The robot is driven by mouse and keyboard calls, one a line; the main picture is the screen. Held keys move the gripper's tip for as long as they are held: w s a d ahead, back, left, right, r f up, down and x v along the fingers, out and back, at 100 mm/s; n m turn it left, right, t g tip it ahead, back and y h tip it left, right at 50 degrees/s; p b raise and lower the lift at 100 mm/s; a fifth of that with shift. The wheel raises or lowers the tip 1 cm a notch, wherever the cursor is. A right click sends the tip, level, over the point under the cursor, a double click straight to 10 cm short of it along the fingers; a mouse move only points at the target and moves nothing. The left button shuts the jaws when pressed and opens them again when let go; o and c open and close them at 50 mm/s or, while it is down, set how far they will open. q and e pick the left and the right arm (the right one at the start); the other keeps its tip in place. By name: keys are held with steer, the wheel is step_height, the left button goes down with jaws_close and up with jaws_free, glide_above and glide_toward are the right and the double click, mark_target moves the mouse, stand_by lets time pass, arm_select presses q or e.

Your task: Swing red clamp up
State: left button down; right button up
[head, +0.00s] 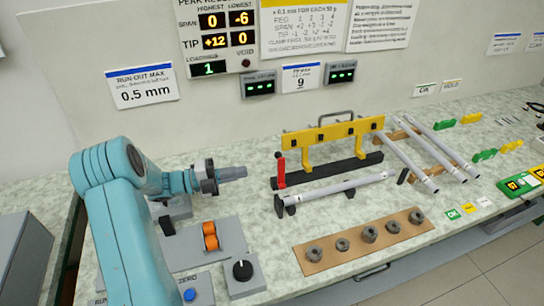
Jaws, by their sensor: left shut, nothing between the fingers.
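The red clamp (280,169) is a small red lever with a dark knob. It stands roughly upright at the left end of a black base bar (330,170), just behind the left end of a grey rod (335,188). A yellow frame (325,143) rises behind it. My left gripper (243,172) is shut and empty. It points right toward the clamp, with a gap between its tips and the lever. My right gripper is not in view.
A brown board (365,252) with several round grey parts lies in front of the rod. More rods (410,165) rest on wooden supports at the right.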

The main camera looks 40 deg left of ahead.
arm_select(q)
steer(key=s+a+n+y, duration=0.1)
steer(key=s+a, duration=0.1)
steer(key=p, duration=0.2)
glide_toward(278, 158)
steer(key=w+d, duration=0.3)
steer(key=d, duration=0.1)
steer(key=w, duration=0.1)
steer(key=w+a, duration=0.1)
steer(key=w+f, duration=0.1)
steer(key=shift+a+y, duration=0.2)
steer(key=shift+y, duration=0.1)
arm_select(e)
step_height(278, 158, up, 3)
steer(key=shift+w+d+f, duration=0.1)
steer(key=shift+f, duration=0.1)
arm_select(q)
steer(key=shift+w, duration=0.1)
steer(key=shift+w+a+f, duration=0.1)
steer(key=shift+w+a, duration=0.3)
steer(key=shift+a, duration=0.1)
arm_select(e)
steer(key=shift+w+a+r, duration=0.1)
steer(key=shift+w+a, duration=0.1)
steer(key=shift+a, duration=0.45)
